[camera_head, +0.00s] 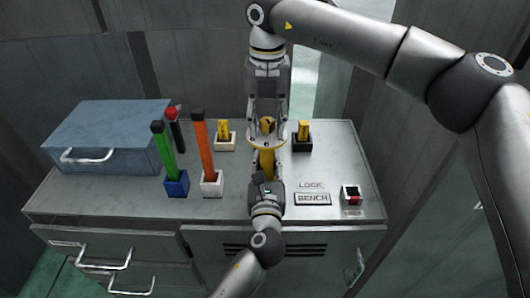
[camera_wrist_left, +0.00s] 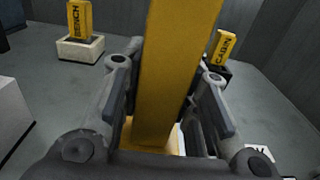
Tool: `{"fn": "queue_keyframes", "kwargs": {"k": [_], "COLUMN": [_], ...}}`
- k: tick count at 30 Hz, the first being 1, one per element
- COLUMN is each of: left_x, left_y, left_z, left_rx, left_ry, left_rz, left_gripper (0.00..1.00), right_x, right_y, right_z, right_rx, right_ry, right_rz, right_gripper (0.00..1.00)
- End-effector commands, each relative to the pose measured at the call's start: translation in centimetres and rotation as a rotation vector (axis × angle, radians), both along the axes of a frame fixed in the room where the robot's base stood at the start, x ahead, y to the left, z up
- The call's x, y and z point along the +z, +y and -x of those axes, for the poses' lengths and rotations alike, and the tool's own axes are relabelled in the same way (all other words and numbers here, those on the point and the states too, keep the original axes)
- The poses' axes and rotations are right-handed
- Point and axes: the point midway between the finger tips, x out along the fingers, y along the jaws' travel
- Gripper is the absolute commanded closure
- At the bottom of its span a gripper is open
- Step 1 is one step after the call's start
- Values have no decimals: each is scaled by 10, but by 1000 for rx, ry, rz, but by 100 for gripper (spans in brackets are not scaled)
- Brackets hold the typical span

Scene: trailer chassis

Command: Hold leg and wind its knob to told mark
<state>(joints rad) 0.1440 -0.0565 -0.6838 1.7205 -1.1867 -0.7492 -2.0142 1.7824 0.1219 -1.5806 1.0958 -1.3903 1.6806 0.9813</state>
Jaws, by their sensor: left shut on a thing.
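The yellow leg (camera_head: 266,162) stands upright on the bench top, with a round yellow-edged disc and a small knob (camera_head: 267,124) at its top. My left gripper (camera_head: 266,172) is shut on the leg's post below the disc. In the left wrist view the yellow post (camera_wrist_left: 172,70) rises between the two fingers. My right gripper (camera_head: 267,132) comes down from above, with one finger on each side of the knob. Whether these fingers touch the knob is too small to tell. A plate reading BENCH (camera_head: 312,199) lies under the word LOCK on the bench top. Marks at the knob are unreadable.
A blue toolbox (camera_head: 105,135) stands at left. Green (camera_head: 163,155), orange (camera_head: 201,145) and dark red-tipped (camera_head: 176,130) upright handles stand nearby. Yellow tags BENCH (camera_wrist_left: 80,18) and CABIN (camera_wrist_left: 222,47) stand in holders behind the leg. A small red-and-black device (camera_head: 352,195) sits at right.

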Motion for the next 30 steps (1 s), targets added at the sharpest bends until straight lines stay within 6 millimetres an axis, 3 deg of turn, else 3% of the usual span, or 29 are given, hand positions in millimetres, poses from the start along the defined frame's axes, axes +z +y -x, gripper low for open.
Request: {"fn": "queue_keyframes", "kwargs": {"k": [5,16,26,30], "left_x": [0,0,0,0], "left_y": [0,0,0,0], "left_z": [0,0,0,0], "left_rx": [0,1,1,1], "left_ry": [1,1,1,1], "left_rz": [0,0,0,0], "left_gripper": [100,100,100,100], "right_x": [0,0,0,0], "right_y": [0,0,0,0], "right_z": [0,0,0,0], "right_rx": [-1,-211,-236,-339], "right_ry": [0,-1,-1,-1], "right_rz": [0,1,1,1], "right_gripper": [87,88,88,88]}}
